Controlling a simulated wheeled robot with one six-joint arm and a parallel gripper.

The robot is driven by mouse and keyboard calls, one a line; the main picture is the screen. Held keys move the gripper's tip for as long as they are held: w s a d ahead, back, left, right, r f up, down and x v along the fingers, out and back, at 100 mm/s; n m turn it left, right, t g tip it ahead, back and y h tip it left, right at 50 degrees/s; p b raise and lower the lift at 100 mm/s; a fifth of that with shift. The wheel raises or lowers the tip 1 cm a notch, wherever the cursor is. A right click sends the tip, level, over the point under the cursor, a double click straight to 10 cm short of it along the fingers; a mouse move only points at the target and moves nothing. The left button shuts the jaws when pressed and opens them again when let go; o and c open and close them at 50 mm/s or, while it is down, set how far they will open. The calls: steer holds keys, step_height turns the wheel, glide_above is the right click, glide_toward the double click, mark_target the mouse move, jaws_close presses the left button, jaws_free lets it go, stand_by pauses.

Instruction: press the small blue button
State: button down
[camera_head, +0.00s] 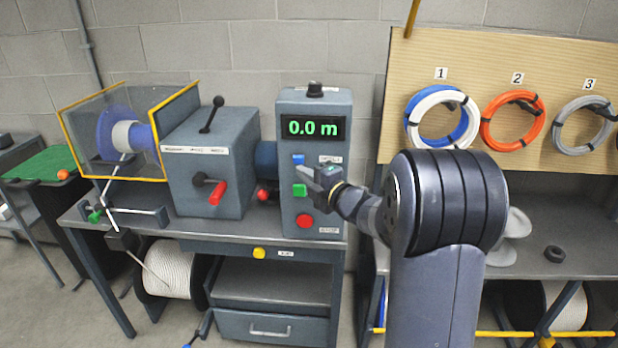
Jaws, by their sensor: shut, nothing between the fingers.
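The small blue button (298,159) is on the front of the grey control box, below the green display reading "0.0 m" (313,128). A green button (299,190) and a round red button (305,221) sit below it. My gripper (309,180) is shut and empty, in front of the control box. Its fingertips appear just below and right of the blue button, close to the green one. I cannot tell whether the fingers touch the panel. The blue button is mostly visible.
A grey machine box with a red handle (218,192) and black lever stands left of the control box. A clear guarded spool (125,135) is further left. A yellow button (259,253) is on the bench's front edge. Wire coils (513,121) hang on a board at right.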

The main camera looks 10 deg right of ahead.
steer(key=b+v, duration=0.1)
steer(key=v, duration=0.7)
steer(key=shift+s+d+b, duration=0.25)
steer(key=shift+s+b, duration=0.05)
steer(key=shift+s, duration=0.05)
